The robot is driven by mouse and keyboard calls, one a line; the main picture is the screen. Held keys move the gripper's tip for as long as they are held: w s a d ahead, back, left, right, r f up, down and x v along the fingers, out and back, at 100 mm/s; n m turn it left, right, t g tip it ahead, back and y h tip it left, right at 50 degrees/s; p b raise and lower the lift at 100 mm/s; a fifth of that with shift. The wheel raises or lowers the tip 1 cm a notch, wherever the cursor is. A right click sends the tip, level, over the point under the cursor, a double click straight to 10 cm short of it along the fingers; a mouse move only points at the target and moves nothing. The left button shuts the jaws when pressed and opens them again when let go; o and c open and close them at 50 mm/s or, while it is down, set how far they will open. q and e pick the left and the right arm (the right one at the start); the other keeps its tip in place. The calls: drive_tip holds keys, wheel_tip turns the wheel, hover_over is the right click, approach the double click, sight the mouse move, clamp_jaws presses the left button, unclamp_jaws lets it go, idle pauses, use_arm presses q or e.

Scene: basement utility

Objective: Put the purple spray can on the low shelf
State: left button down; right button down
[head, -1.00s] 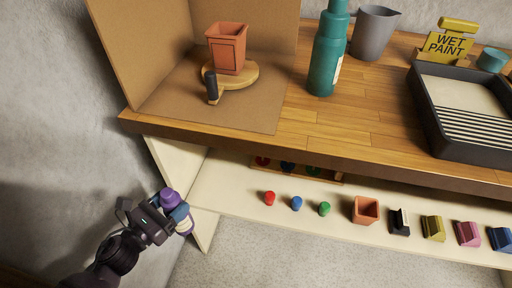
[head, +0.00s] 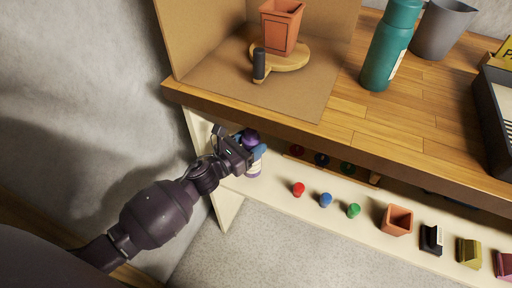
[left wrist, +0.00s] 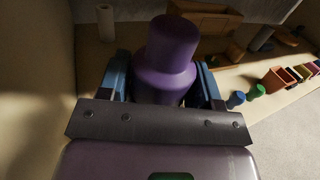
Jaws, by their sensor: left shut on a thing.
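The purple spray can (head: 254,168) has a purple cap and a pale label. It is upright in my left gripper (head: 249,151), at the left end of the low shelf (head: 283,198). In the left wrist view the purple can (left wrist: 168,60) stands between the two blue fingers (left wrist: 163,82), which are shut on it. I cannot tell whether its base touches the shelf; the wrist view hides the base. My right gripper is not in view.
A teal bottle (head: 388,55) stands above.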

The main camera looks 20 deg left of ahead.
use_arm(q)
drive_tip(key=shift+w+d+r, duration=0.15)
drive_tip(key=shift+w+d, duration=0.1)
drive_tip(key=shift+w, duration=0.35)
wheel_tip(320, 180, down, 2)
drive_tip(key=shift+d+f+b, duration=0.1)
drive_tip(key=shift+f+b, duration=0.15)
drive_tip(key=shift+b, duration=0.4)
drive_tip(key=shift+w+f, duration=0.1)
drive_tip(key=shift+f, duration=0.4)
drive_tip(key=shift+f+b, duration=0.15)
drive_tip(key=shift+b, duration=0.2)
drive_tip(key=shift+c, duration=1.4)
unclamp_jaws()
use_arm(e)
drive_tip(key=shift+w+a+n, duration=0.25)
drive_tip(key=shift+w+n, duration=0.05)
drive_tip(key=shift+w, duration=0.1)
